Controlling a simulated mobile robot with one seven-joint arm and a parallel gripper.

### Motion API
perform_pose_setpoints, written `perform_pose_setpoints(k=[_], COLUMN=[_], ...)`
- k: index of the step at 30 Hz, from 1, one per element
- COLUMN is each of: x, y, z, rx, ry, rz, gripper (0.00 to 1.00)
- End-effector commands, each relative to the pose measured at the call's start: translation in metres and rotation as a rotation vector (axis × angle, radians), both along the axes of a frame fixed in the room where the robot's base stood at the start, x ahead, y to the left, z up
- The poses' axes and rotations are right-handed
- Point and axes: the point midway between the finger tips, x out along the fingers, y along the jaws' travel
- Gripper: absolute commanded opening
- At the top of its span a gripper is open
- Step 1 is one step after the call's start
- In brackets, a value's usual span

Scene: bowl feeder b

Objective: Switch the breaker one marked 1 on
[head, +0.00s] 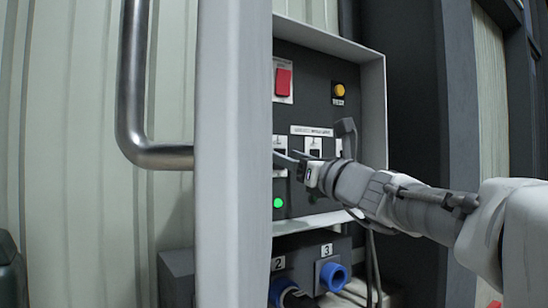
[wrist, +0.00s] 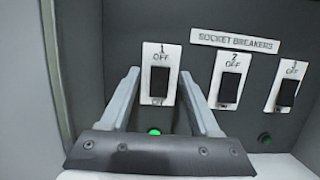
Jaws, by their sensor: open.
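Breaker 1 (wrist: 159,80) is a black rocker on a white plate marked "1" and "OFF" at its top, on the dark panel in the wrist view. A green light (wrist: 155,132) glows below it. My gripper (wrist: 164,80) is open, with one finger on each side of the breaker 1 plate; I cannot tell whether they touch the panel. In the head view my gripper (head: 288,158) reaches into the panel box from the right. Breaker 1 is mostly hidden there by the grey post and the gripper.
Breaker 2 (wrist: 229,86) and breaker 3 (wrist: 287,92) sit to the right under the "SOCKET BREAKERS" label (wrist: 235,41). A red switch (head: 283,82) and a yellow button (head: 341,90) are higher on the panel. A grey post (head: 233,150) stands close on the left. Blue sockets (head: 333,276) are below.

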Motion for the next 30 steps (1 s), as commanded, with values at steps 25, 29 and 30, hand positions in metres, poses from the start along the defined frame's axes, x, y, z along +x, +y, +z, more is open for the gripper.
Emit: perform_pose_setpoints(k=[25,29,30], x=[-0.130,-0.137,-0.138], y=[-0.088,-0.092,-0.093], z=[-0.041,-0.043,-0.044], rx=[0.001,0.001,0.001], ry=[-0.001,-0.002,-0.001], rz=[-0.002,0.000,0.000], gripper=[0.62,0.62,0.62])
